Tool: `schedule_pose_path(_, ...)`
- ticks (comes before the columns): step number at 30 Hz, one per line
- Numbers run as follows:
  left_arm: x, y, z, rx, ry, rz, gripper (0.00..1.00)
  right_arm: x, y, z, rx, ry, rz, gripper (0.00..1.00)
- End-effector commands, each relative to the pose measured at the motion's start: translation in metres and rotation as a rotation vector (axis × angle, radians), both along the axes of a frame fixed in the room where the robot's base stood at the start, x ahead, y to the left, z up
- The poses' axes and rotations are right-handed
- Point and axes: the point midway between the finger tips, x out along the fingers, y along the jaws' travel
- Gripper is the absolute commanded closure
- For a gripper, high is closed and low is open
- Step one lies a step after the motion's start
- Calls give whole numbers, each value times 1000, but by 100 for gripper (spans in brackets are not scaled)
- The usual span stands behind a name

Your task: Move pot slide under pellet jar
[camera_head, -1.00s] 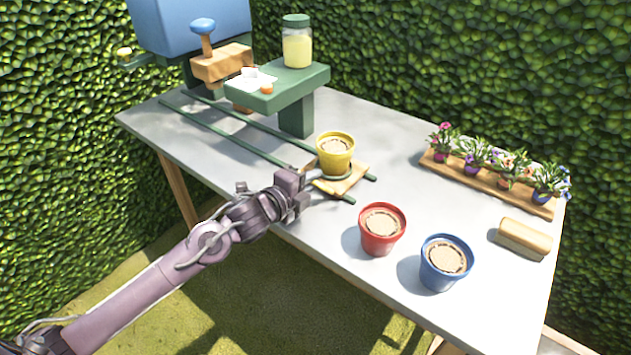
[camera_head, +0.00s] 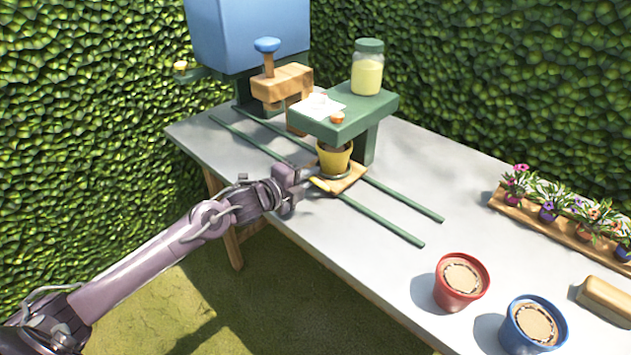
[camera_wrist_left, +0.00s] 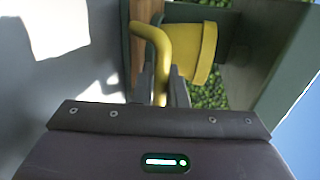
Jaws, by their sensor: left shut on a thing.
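The pot slide (camera_head: 345,182) is a wooden plate on two green rails, carrying a yellow pot (camera_head: 335,160). The pot stands upright at the green stand (camera_head: 345,117), its top partly hidden under the stand's front edge. The pellet jar (camera_head: 367,72), with a green lid and pale yellow contents, stands on the stand's top. My left gripper (camera_head: 308,181) is at the slide's near left side. In the left wrist view its fingers (camera_wrist_left: 164,88) are shut on a yellow curved handle (camera_wrist_left: 157,45), with the yellow pot (camera_wrist_left: 199,52) beside it. My right gripper is not in view.
Green rails (camera_head: 395,226) run along the table (camera_head: 300,215). A red pot (camera_head: 461,283) and a blue pot (camera_head: 532,325) stand at the front right. A flower tray (camera_head: 560,232) is behind them. A wooden press block (camera_head: 282,83) and blue tank (camera_head: 248,30) stand at the back left.

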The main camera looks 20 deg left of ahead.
Motion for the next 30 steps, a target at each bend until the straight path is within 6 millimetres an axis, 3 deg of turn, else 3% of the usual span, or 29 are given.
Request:
schedule_pose_path(6,2,7,-1,2,1,3,100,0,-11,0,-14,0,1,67)
schedule_pose_path(15,2,6,0,2,1,2,100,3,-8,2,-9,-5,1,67)
schedule_pose_path(16,2,6,0,2,1,2,84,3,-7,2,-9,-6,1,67)
schedule_pose_path(19,2,6,0,1,1,1,71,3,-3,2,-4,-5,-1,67)
schedule_pose_path(30,-2,8,0,3,1,1,70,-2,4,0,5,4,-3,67)
